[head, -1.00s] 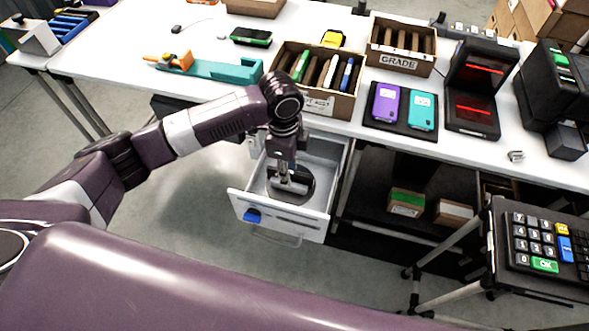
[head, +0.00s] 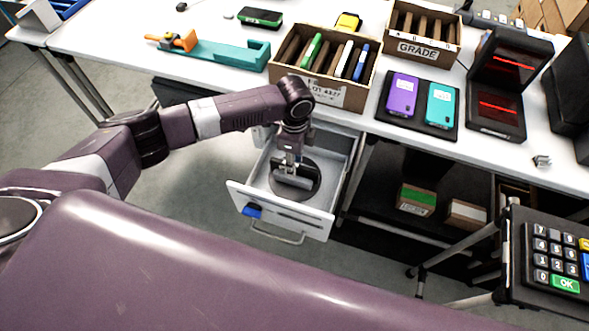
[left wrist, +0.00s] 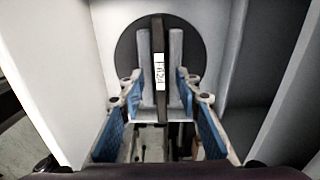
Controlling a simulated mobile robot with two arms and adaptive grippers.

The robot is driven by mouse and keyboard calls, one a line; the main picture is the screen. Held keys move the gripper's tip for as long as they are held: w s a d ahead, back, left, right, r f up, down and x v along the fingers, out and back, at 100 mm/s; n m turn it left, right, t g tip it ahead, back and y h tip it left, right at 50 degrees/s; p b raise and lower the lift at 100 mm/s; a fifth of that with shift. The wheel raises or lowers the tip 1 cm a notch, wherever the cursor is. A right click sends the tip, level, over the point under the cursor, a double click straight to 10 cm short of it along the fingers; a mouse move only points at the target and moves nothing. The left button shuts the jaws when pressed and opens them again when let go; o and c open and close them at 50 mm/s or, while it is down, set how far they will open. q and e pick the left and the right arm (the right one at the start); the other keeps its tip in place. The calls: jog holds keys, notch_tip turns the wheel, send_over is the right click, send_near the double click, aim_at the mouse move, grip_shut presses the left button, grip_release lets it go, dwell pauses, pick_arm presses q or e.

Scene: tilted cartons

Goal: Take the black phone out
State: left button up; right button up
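The black phone (left wrist: 158,35) stands on edge, seen as a thin dark strip with a white label, between two grey rails of a holder (left wrist: 176,45) on a dark round disc (left wrist: 128,50). The disc (head: 313,176) lies in the open white drawer (head: 268,222) under the table. My left gripper (left wrist: 159,84) reaches down into the drawer. Its blue-padded fingers are spread on either side of the phone and rails, with gaps visible. In the head view the left gripper (head: 291,168) hides much of the holder. My right gripper is out of view.
The drawer's walls stand close around the left gripper. On the table above are a carton with coloured slabs (head: 278,72), a GRADE carton (head: 450,58), a black mat (head: 384,110) with purple and teal phones, and a scanner (head: 492,120). A keypad (head: 530,255) stands right.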

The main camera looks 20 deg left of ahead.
pick_arm(q)
jog(key=c, duration=0.7)
grip_shut()
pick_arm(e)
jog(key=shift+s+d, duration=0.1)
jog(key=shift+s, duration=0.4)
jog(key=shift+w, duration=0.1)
pick_arm(q)
jog(key=shift+r, duration=0.55)
notch_tip(320, 180, up, 19)
jog(key=shift+b, duration=0.4)
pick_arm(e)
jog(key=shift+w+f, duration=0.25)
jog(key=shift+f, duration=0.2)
